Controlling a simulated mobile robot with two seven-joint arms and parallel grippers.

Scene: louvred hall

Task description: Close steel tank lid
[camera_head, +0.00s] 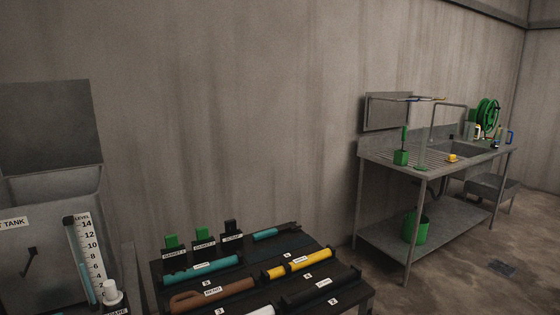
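The steel tank (40,240) stands at the left edge of the head view, with a "TANK" label, a level gauge with numbers and a dark handle on its front. Its lid (50,125) is a dark grey panel standing upright at the back of the tank, so the lid is open. The tank's opening (55,184) shows below the lid. Part of the tank is cut off by the left edge. Neither of my grippers shows in this view.
A dark rack (340,292) with labelled, coloured tools stands right of the tank. A steel sink table (375,153) stands against the wall at the right, with a green bucket (416,230) on its lower shelf. Concrete floor (465,275) is free at the lower right.

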